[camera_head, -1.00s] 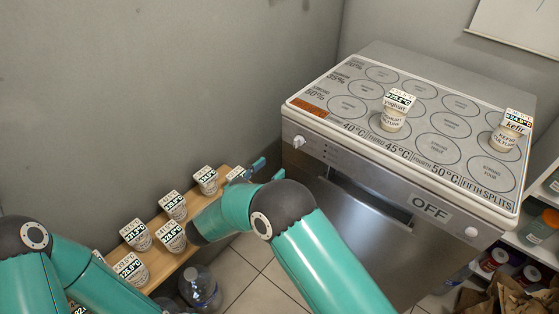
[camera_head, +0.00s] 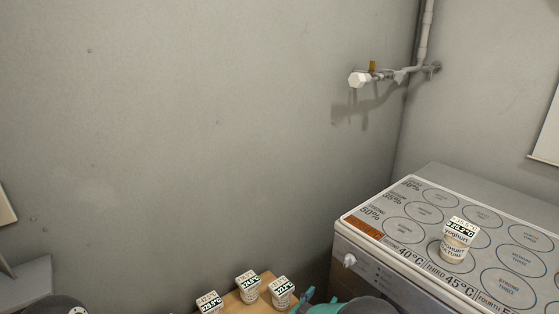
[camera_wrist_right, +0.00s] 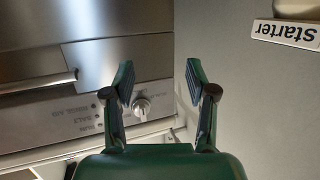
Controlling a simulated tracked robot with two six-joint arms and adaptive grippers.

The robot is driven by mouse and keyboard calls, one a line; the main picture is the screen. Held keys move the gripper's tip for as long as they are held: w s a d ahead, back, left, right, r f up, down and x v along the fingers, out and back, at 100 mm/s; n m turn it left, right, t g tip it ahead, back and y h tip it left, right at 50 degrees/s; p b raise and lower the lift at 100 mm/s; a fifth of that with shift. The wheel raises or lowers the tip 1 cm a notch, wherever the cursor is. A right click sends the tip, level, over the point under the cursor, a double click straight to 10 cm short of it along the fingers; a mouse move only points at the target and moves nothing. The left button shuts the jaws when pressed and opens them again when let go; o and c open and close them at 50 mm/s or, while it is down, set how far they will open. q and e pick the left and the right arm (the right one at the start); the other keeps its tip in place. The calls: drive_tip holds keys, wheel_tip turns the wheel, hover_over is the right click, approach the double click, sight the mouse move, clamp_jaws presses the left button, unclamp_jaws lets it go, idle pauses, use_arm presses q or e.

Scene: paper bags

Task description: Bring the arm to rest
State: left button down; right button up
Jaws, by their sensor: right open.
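My right gripper (camera_wrist_right: 160,76) is open and empty in the right wrist view, its two dark fingers apart with nothing between them. In the head view only a bit of it (camera_head: 305,299) shows at the bottom edge, beside the cups and left of the cooker-like appliance (camera_head: 366,262). My right arm (camera_head: 345,305) is mostly cut off by the bottom edge. A dark joint of my left arm (camera_head: 60,304) shows at the bottom left; the left gripper is out of view.
Several labelled cups, one here (camera_head: 281,291), stand on a wooden shelf (camera_head: 236,301). A yoghurt cup (camera_head: 456,245) stands on the appliance's top. A pipe with a valve (camera_head: 358,80) is on the wall. The wrist view shows a knob (camera_wrist_right: 141,106) and a "Starter" label (camera_wrist_right: 288,33).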

drive_tip(key=s+d+f+n+g+y, duration=0.25)
drive_tip(key=s+f+g+y, duration=0.4)
drive_tip(key=s+f, duration=0.65)
drive_tip(key=s+a+f+n+g+y, duration=0.1)
drive_tip(key=s+f+g+y, duration=0.15)
drive_tip(key=s, duration=0.65)
drive_tip(key=s+a+f+n+g+y, duration=0.1)
drive_tip(key=s+f+g+y, duration=0.15)
drive_tip(key=s, duration=0.65)
wheel_tip(320, 180, up, 15)
drive_tip(key=s+p, duration=0.1)
drive_tip(key=p, duration=1.3)
drive_tip(key=shift+d+r+g+y, duration=0.2)
drive_tip(key=shift+g+y, duration=0.25)
